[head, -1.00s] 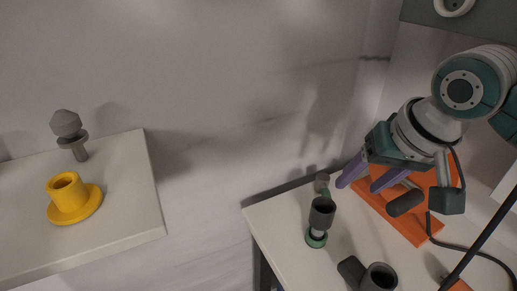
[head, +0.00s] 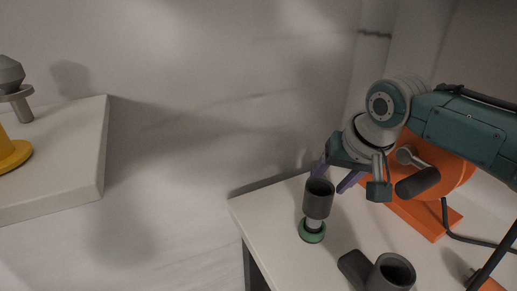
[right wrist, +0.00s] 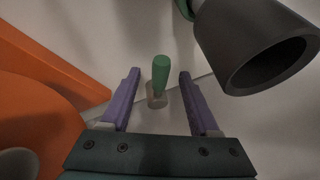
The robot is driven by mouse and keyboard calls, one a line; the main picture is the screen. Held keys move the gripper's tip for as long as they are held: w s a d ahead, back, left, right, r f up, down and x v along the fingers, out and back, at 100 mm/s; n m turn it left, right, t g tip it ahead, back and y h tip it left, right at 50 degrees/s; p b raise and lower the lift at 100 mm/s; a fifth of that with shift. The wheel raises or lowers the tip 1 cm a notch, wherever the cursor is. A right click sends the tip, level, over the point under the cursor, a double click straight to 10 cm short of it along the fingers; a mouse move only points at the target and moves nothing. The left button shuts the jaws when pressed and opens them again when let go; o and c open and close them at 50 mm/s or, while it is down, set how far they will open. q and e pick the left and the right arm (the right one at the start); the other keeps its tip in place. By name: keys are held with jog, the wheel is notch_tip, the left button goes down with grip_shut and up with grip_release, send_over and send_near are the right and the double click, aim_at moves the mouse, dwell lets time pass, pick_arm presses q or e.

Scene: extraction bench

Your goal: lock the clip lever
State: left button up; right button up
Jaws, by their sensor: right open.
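The clip lever (right wrist: 161,75) shows in the right wrist view as a green bar with a pale grey block at its lower end. It stands between the two purple fingers of my right gripper (right wrist: 160,76), with a gap on each side. The gripper is open. In the head view my right gripper (head: 336,173) is just behind the dark cup-topped device (head: 318,198), which has a green ring (head: 312,231) at its base. The lever is hidden there. The dark cup also shows in the right wrist view (right wrist: 245,40). My left gripper is not in view.
An orange machine (head: 412,212) stands right of the device. A second dark cup with a handle (head: 376,272) lies at the table's front. A yellow flanged part (head: 10,153) and a grey knobbed part (head: 12,78) are on a separate white table (head: 70,150) at left.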

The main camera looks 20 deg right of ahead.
grip_shut()
dwell(0.6)
dwell(0.9)
